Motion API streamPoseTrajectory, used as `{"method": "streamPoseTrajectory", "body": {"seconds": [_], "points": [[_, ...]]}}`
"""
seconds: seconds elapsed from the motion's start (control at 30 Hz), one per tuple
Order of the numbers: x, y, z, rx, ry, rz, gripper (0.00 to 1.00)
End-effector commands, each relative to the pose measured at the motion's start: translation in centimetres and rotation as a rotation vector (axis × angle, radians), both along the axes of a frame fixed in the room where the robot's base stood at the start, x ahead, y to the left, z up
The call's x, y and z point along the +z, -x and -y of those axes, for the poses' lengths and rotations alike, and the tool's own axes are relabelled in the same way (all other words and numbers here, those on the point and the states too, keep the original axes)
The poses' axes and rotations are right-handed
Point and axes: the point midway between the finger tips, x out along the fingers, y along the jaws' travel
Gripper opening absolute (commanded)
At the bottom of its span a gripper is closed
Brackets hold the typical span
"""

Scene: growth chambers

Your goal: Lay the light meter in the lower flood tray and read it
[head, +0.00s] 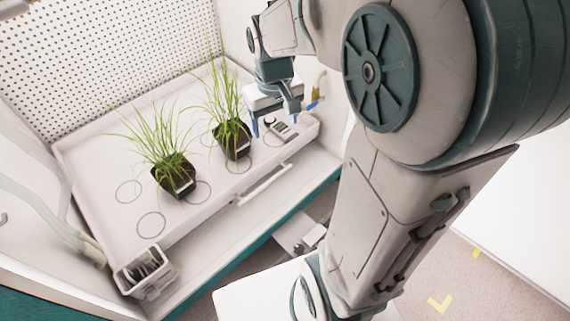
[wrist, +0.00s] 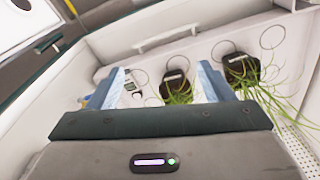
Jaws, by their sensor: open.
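The light meter (head: 283,129) is a small pale device with a dark display and a round sensor beside it. It appears to lie flat on the white flood tray (head: 100,150), near the tray's right end. In the wrist view the meter (wrist: 132,86) shows just inside the left finger. My gripper (head: 272,122) is over that end of the tray, fingers pointing down, open and empty. The wrist view shows its blue fingers (wrist: 160,80) wide apart with nothing between them in grip. The display is too small to read.
Two black pots with grass, one (head: 175,176) mid-tray and one (head: 233,138) close left of my gripper, stand on the tray. A small bin of dark pieces (head: 146,270) is at the front left corner. A yellow and blue fitting (head: 315,98) is right of the gripper.

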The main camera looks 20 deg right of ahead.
Motion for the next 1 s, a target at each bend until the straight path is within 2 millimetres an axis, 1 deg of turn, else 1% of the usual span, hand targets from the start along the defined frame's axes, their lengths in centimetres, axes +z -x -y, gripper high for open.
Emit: {"method": "streamPoseTrajectory", "body": {"seconds": [0.03,0.2,0.3,0.4,0.53,0.83,0.93,1.0], "points": [[0.1,1.7,-0.3,-0.009,-0.002,0.006,0.74],[-0.3,6.8,-1.1,-0.051,-0.016,0.017,0.74],[-0.7,9.1,-1.4,-0.071,-0.023,0.021,0.74],[-1.1,10.6,-1.6,-0.085,-0.027,0.023,0.74],[-1.4,11.5,-1.8,-0.094,-0.03,0.023,0.74],[-1.4,11.5,-1.8,-0.095,-0.03,0.023,0.74],[-0.7,11.5,-1.8,-0.091,-0.031,0.024,0.74],[0.3,11.5,-1.8,-0.086,-0.03,0.027,0.74]]}}
